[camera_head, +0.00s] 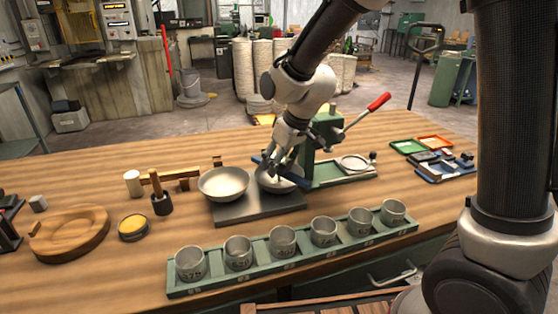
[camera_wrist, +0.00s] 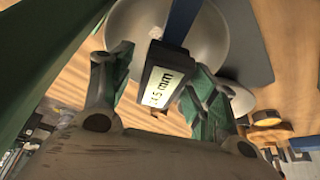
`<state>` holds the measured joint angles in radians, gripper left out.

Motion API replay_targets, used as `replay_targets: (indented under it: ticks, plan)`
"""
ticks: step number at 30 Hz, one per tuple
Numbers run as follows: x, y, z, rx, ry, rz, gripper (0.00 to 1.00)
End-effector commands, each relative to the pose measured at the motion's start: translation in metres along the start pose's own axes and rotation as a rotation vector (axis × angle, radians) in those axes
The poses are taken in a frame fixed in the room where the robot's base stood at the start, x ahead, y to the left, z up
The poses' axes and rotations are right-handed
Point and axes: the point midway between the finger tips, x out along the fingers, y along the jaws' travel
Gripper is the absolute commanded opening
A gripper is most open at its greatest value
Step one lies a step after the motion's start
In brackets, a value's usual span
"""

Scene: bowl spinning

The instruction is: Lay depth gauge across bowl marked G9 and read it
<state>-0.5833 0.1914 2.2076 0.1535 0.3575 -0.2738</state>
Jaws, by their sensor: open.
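The depth gauge shows in the wrist view as a blue bar (camera_wrist: 180,22) with a dark display box (camera_wrist: 168,78). Its bar lies over a metal bowl (camera_wrist: 212,40); this is the right bowl (camera_head: 277,185) in the head view, mostly hidden behind my gripper. Blue ends of the gauge (camera_head: 301,182) show past the fingers. The display is lit and reads in mm, but its tilted digits are not fully legible. My gripper (camera_wrist: 160,65) is open, its fingers on either side of the display box. I cannot see a G9 mark on the bowl.
A second bowl (camera_head: 223,182) stands to the left on the same grey plate (camera_head: 232,214). A green rack (camera_head: 215,281) with several metal cups runs along the front. A green press with a red handle (camera_head: 378,102) stands close behind my gripper. A wooden ring (camera_head: 70,238) lies left.

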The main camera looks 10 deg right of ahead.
Motion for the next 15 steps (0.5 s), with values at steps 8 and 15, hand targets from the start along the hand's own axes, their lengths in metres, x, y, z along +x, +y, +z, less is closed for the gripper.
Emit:
replay_targets:
  ticks: [8,15]
  plan:
    - [-0.035,0.000,-0.001,-0.001,0.006,0.001,0.59]
    - [-0.089,0.000,-0.001,0.000,0.006,0.001,0.59]
